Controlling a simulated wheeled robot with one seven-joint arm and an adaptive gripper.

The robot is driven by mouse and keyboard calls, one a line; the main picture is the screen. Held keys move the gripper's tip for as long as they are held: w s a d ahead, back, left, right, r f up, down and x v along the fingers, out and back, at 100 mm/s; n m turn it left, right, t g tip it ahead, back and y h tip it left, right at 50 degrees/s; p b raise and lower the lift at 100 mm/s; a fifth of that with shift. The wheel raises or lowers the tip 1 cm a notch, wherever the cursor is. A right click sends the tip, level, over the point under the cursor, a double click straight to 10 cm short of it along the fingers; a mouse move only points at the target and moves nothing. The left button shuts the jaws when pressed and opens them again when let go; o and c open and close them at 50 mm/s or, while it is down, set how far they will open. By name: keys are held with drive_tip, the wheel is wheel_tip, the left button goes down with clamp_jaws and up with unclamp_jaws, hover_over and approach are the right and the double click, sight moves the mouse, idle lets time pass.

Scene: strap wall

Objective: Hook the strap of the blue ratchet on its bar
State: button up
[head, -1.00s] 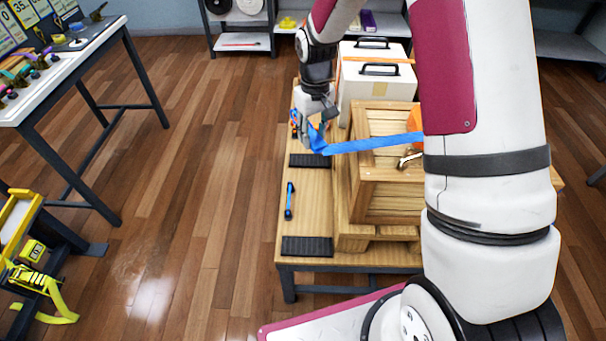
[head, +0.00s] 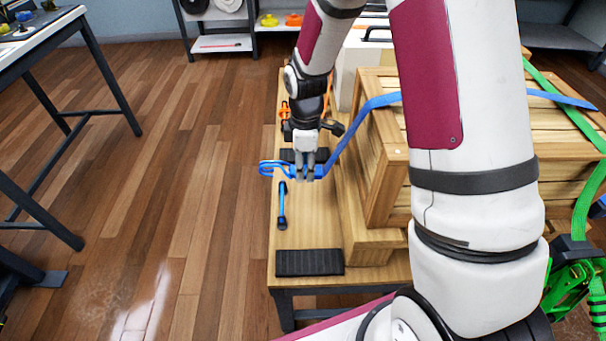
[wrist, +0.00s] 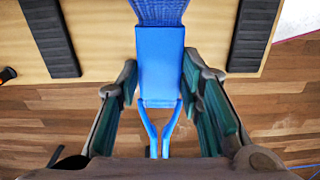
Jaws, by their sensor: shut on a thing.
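My gripper (head: 307,172) is shut on the blue strap's end fitting, a blue block with a two-pronged wire hook. The blue hook (head: 270,168) sticks out left of the fingers in the head view. In the wrist view the blue block (wrist: 161,70) sits between the fingers and the hook prongs (wrist: 158,130) point down. The blue strap (head: 350,128) rises from the gripper to the crate top. The blue ratchet cannot be made out clearly.
A wooden crate (head: 380,165) stands right of the gripper on the wooden platform. Black pads (head: 309,262) lie along the platform's edge. A green strap (head: 580,195) and green ratchet (head: 575,290) are at the right. Open floor (head: 180,190) lies to the left.

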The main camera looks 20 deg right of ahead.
drive_tip(key=shift+f+b, duration=0.3)
drive_tip(key=shift+f, duration=0.25)
drive_tip(key=shift+f+b, duration=4.2)
drive_tip(key=shift+f, duration=1.65)
drive_tip(key=shift+d, duration=0.15)
drive_tip(key=shift+s+d+f, duration=0.1)
drive_tip(key=shift+s+d, duration=0.15)
drive_tip(key=shift+d, duration=0.35)
drive_tip(key=shift+s+d+f, duration=0.1)
drive_tip(key=shift+s+d, duration=0.1)
drive_tip(key=shift+d, duration=0.4)
drive_tip(key=shift+d, duration=0.2)
drive_tip(key=o, duration=1.3)
